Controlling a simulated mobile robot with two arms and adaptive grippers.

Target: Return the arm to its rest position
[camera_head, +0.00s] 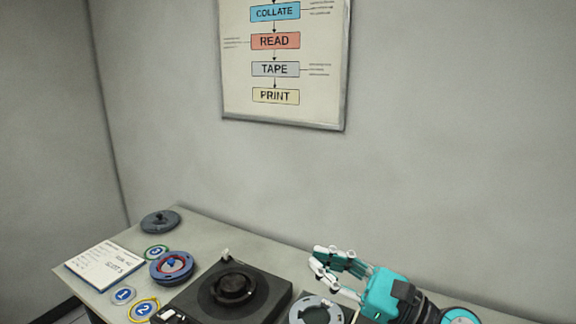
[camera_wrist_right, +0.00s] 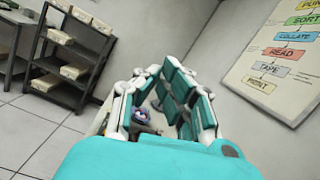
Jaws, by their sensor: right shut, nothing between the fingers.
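My right gripper (camera_head: 322,264) is teal and white and reaches in from the lower right in the head view, above the right part of the table. In the right wrist view its fingers (camera_wrist_right: 160,78) come together at the tips, with nothing held between them. A light grey ring-shaped reel (camera_head: 316,312) lies below and to the left of the gripper, partly cut off by the frame. My left gripper is not in the head view.
The table (camera_head: 215,232) holds a black machine with a round hub (camera_head: 233,288), a blue-and-red reel (camera_head: 171,267), a dark disc (camera_head: 160,221), numbered rings (camera_head: 143,309) and a paper pad (camera_head: 104,265). A wall chart (camera_head: 283,70) hangs behind. A shelf with boxes (camera_wrist_right: 72,50) stands away.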

